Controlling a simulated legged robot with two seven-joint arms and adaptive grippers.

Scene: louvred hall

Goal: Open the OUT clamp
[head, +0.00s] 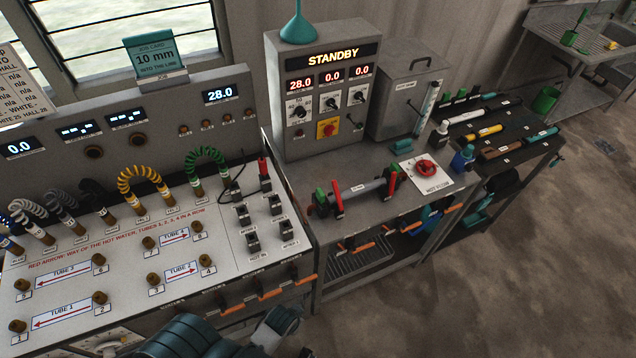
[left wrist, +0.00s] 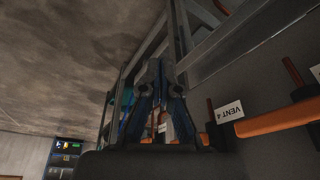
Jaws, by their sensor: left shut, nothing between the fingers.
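On the middle bench a grey tube (head: 362,191) lies in a holder with a clamp at each end. The left clamp has a green part (head: 321,198) and an upright red part (head: 337,198). The right clamp (head: 391,180) also has red and green parts. Their labels are too small to read, so I cannot tell which is OUT. My left gripper (left wrist: 160,68) is shut and empty in the left wrist view, low by the bench front. In the head view its wrist shows at the bottom, below and left of the clamps; the fingertips are unclear there. My right gripper is not in view.
Orange handles (head: 270,294) stick out along the bench front; one (left wrist: 275,120) is near my left gripper beside a VENT 4 label (left wrist: 229,111). A red valve wheel (head: 426,168) is right of the clamps. The STANDBY cabinet (head: 330,125) stands behind. Floor at right is clear.

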